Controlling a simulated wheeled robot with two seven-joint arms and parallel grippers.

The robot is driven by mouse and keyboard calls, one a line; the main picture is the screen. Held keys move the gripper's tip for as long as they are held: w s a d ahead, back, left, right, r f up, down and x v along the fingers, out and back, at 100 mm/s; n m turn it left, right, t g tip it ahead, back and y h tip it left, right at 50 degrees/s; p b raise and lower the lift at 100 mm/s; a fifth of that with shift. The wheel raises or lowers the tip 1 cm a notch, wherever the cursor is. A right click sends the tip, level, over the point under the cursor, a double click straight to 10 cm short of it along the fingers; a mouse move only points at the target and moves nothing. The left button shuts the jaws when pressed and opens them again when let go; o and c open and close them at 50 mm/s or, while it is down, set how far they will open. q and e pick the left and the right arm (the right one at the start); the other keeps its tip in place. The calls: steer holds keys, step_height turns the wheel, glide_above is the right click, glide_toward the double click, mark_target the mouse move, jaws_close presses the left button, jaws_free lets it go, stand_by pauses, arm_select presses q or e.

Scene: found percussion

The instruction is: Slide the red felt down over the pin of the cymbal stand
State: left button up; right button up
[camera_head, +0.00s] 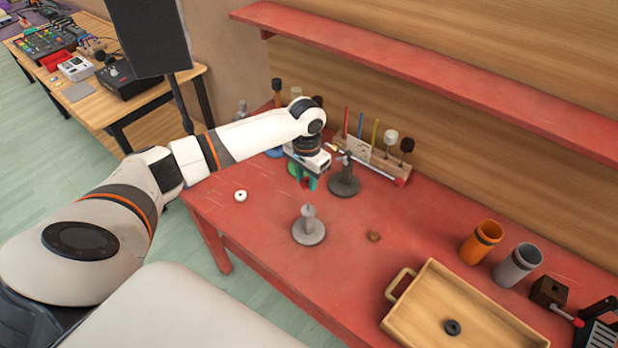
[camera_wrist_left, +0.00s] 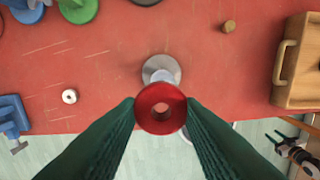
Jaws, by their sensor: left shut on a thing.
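My left gripper (camera_head: 306,183) is shut on the red felt (camera_wrist_left: 147,112), a thick ring with a centre hole, held between its dark green fingers. In the head view only a little red shows between the fingers. The light grey stand (camera_head: 309,230), with a round base and pointed top, stands near the table's front edge. In the wrist view its base (camera_wrist_left: 157,65) shows just above the felt, which hides its upper end; I cannot tell whether they touch. A darker stand (camera_head: 344,184) is farther back. A part that looks like my right gripper (camera_wrist_left: 290,148) shows small at lower right.
A white ring (camera_head: 240,195) and a small brown piece (camera_head: 374,236) lie on the red table (camera_head: 270,215). A wooden tray (camera_head: 480,325), an orange cup (camera_head: 478,245) and a grey cup (camera_head: 515,265) are to the right. A tool rack (camera_head: 372,160) stands behind.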

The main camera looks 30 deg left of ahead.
arm_select(q)
steer(key=shift+d+f, duration=0.2)
steer(key=shift+f, duration=0.1)
steer(key=shift+f+b, duration=0.45)
steer(key=shift+f, duration=0.25)
steer(key=shift+f+b, duration=0.65)
steer(key=shift+f, duration=1.15)
arm_select(e)
steer(key=shift+s+d+f, duration=0.2)
steer(key=shift+d+f, duration=0.2)
steer(key=shift+f, duration=0.2)
steer(key=shift+s+d+f, duration=0.15)
steer(key=shift+d+f, duration=0.2)
steer(key=shift+f, duration=0.2)
steer(key=shift+a, duration=0.35)
steer(key=shift+r, duration=0.15)
arm_select(q)
steer(key=shift+p, duration=0.4)
arm_select(e)
steer(key=shift+d+r, duration=0.15)
steer(key=shift+r, duration=0.2)
steer(key=shift+d, duration=0.1)
